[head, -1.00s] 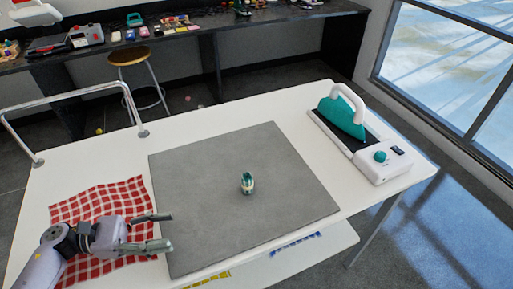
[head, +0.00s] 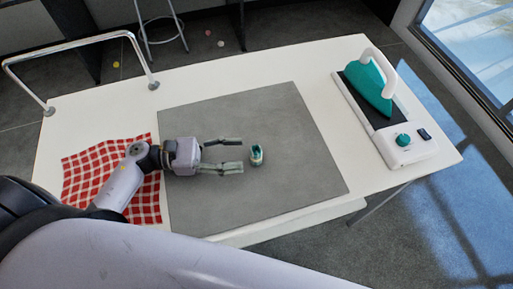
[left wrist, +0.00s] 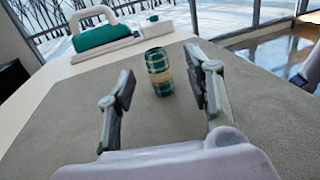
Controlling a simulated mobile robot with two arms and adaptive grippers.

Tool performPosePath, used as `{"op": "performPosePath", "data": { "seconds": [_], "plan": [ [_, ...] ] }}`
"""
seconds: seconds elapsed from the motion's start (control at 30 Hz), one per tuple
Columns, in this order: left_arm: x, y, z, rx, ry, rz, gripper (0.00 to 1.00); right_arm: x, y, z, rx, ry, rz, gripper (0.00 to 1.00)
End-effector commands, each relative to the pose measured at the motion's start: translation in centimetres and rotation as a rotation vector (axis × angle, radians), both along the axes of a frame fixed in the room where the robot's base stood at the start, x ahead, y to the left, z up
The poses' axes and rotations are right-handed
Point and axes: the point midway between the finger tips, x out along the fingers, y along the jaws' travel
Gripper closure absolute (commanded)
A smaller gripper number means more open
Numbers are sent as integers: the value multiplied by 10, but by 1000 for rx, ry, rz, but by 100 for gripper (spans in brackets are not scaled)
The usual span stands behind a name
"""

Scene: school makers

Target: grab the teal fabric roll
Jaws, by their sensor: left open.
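The teal fabric roll (head: 257,155) is small, with a cream band, and stands on the grey mat (head: 290,120). In the left wrist view the roll (left wrist: 159,72) shows a teal check pattern and stands upright. My left gripper (head: 242,154) is open and low over the mat, just left of the roll, its fingers pointing at it. In the left wrist view the roll appears between and beyond the open fingertips (left wrist: 160,88), with no contact visible. My right gripper is not visible in the head view.
A teal iron (head: 368,82) rests on its white and black base (head: 405,150) at the table's right. A red checked cloth (head: 85,178) lies under my left arm. A chrome rail (head: 75,43) stands at the back left. The mat around the roll is otherwise clear.

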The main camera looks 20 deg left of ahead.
Motion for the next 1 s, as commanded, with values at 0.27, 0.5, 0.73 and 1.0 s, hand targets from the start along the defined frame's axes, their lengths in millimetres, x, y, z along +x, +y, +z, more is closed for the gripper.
{"op": "performPosePath", "data": {
  "seconds": [0.27,0.5,0.73,1.0],
  "plan": [
    [10,-20,5,-3,-1,0,52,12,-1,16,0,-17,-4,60],
    [25,-51,6,-3,-1,1,52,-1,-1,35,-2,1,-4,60],
    [27,-58,2,1,0,0,52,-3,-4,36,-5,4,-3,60],
    [27,-57,2,0,-1,0,64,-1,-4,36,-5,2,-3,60]
  ]
}}
